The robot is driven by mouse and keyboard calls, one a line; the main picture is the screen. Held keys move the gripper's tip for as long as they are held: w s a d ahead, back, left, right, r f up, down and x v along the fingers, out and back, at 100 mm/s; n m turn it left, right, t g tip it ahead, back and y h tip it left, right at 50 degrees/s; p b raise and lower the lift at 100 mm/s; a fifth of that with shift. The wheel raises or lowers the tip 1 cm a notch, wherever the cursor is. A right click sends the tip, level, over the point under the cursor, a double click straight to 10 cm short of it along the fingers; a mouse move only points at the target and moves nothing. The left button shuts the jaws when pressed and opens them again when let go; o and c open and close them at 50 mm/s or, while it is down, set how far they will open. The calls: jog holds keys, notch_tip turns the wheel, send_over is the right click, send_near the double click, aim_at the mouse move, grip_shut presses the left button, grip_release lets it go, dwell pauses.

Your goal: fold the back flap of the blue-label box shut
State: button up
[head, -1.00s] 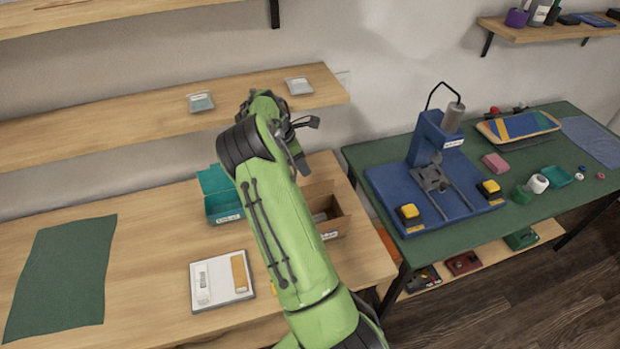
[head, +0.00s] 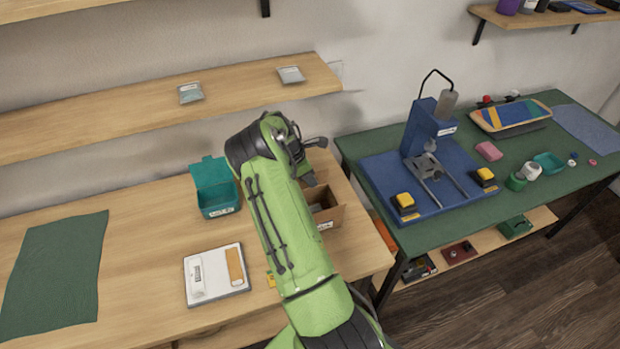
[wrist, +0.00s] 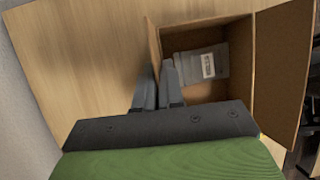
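The open cardboard box (head: 332,217) stands on the wooden bench, with a small label on its front whose colour is hard to make out. In the wrist view, the box (wrist: 244,85) shows from above with a grey packet (wrist: 207,65) inside. Its back flap (wrist: 153,45) stands up at the left of the opening; a broad front panel (wrist: 282,65) is at the right. My gripper (wrist: 160,75) is at the back flap, its fingers close together. I cannot tell whether the flap's edge is between them. In the head view my arm hides the fingertips and part of the box.
An open teal box (head: 219,208) stands left of the cardboard box. A white device (head: 215,275) lies in front on the bench (head: 135,240). A shelf (head: 120,118) with two packets is above. A green table (head: 440,225) with a blue press is at the right.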

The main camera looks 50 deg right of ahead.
grip_shut()
jog(key=t+h+b, duration=0.1)
jog(key=t+b, duration=0.1)
jog(key=b, duration=0.1)
jog(key=s+a+f+m+t+h+b, duration=0.1)
jog(key=t+b, duration=0.1)
jog(key=b, duration=0.2)
jog(key=s+t+h+b, duration=0.1)
jog(key=t+b, duration=0.1)
jog(key=b, duration=0.2)
jog(key=shift+s+a+f+m+h, duration=0.2)
jog(key=shift+m+h, duration=0.1)
jog(key=shift+h, duration=0.1)
jog(key=t+b, duration=0.1)
jog(key=b, duration=0.2)
jog(key=shift+s+r+t+h, duration=0.1)
jog(key=shift+t+h, duration=0.2)
jog(key=shift+h, duration=0.1)
jog(key=shift+r, duration=0.1)
jog(key=o, duration=0.5)
grip_release()
